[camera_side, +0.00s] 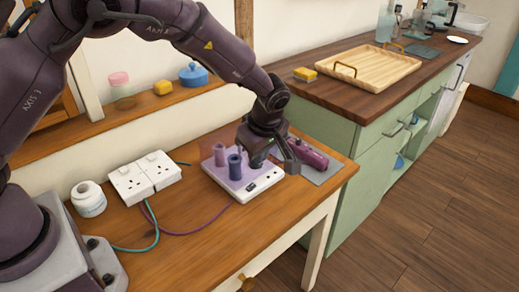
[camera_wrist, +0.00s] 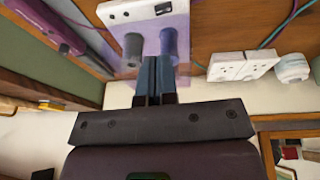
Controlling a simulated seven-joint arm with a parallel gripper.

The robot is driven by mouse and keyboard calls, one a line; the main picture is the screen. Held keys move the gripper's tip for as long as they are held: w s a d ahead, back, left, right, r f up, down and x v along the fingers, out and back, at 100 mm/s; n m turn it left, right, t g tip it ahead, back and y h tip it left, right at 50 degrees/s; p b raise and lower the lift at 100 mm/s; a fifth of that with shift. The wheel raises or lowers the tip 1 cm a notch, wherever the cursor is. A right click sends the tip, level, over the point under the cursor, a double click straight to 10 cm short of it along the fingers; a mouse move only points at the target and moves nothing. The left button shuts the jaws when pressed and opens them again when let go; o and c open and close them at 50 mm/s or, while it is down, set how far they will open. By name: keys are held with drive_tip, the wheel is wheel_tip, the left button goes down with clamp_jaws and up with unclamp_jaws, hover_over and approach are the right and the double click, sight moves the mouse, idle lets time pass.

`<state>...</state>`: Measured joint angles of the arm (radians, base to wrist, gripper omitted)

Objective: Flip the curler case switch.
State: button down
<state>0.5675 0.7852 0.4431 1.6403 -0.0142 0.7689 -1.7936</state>
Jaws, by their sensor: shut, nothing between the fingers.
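The curler case (camera_side: 262,187) is a white, flat box with a lilac top on the wooden desk. In the side view my gripper (camera_side: 258,162) hides part of the case top. The switch position is unclear.
A purple tool (camera_side: 308,153) lies on a grey mat (camera_side: 322,170) right of the case. Teal and purple cords cross the desk. A green cabinet with a wooden tray (camera_side: 368,70) is behind right.

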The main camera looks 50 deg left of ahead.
sight(251, 188)
drive_tip(key=x, duration=0.6)
drive_tip(key=d+x, duration=0.1)
drive_tip(key=x, duration=0.3)
drive_tip(key=shift+w, duration=0.25)
drive_tip(key=shift+w+f+g, duration=0.2)
drive_tip(key=shift+f+g, duration=0.3)
drive_tip(key=shift+g, duration=0.1)
drive_tip(key=shift+s, duration=0.15)
drive_tip(key=shift+s+r, duration=0.25)
drive_tip(key=shift+s, duration=0.4)
drive_tip(key=shift+r, duration=0.1)
drive_tip(key=w+d+r, duration=0.1)
drive_tip(key=w+r, duration=0.1)
drive_tip(key=r, duration=0.4)
drive_tip(key=w+d+r, duration=0.1)
drive_tip(key=d+r, duration=0.1)
drive_tip(key=r, duration=0.5)
drive_tip(key=shift+w, duration=0.35)
